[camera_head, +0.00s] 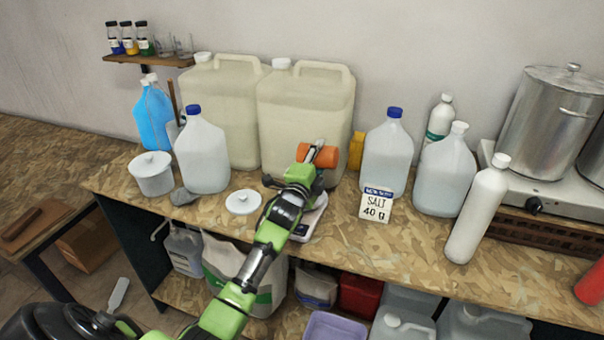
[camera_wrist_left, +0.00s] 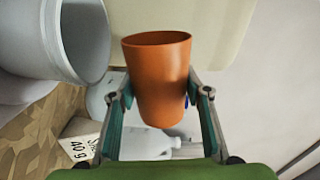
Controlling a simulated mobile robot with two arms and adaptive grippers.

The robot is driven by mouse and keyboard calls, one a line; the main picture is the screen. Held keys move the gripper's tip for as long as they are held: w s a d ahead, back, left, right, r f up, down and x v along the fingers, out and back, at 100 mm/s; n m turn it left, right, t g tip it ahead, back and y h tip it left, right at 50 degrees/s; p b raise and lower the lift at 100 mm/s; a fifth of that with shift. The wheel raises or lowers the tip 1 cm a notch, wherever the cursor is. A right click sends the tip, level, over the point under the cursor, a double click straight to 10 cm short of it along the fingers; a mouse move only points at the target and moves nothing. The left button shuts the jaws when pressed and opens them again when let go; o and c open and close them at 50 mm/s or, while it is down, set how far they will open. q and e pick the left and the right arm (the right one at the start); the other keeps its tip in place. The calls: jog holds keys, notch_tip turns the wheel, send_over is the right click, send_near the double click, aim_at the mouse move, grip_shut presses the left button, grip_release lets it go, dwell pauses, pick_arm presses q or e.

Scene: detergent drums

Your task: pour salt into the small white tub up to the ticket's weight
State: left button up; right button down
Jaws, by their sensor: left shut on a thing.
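My left gripper (camera_head: 312,158) is shut on an orange cup (camera_head: 320,155), held above the bench. The cup lies tipped on its side, its mouth towards the left of the head view. In the left wrist view the cup (camera_wrist_left: 158,85) sits between the fingers (camera_wrist_left: 160,100); I see no salt leaving it. An open white tub (camera_wrist_left: 78,45) shows beside and below its mouth in the wrist view; the arm largely hides it in the head view. A scale (camera_head: 310,222) is under the gripper, its reading unclear. The ticket (camera_head: 375,204) reads SALT 40 g. My right gripper is not in view.
Two large drums (camera_head: 305,110) stand behind. Jugs (camera_head: 203,152) (camera_head: 388,150) flank the work area. A white bottle (camera_head: 478,210) stands near the front edge at right.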

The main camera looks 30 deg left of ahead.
pick_arm(q)
jog(key=shift+w+r, duration=0.1)
jog(key=shift+a+r+n, duration=0.1)
jog(key=shift+n, duration=0.2)
jog(key=shift+p, duration=0.3)
jog(key=shift+a+r, duration=0.1)
jog(key=shift+a, duration=0.05)
jog(key=shift+n, duration=0.4)
jog(key=shift+r, duration=0.1)
dwell(0.3)
jog(key=shift+a, duration=0.1)
jog(key=shift+s+p, duration=0.2)
jog(key=shift+p, duration=0.1)
jog(key=shift+w, duration=0.15)
dwell(0.4)
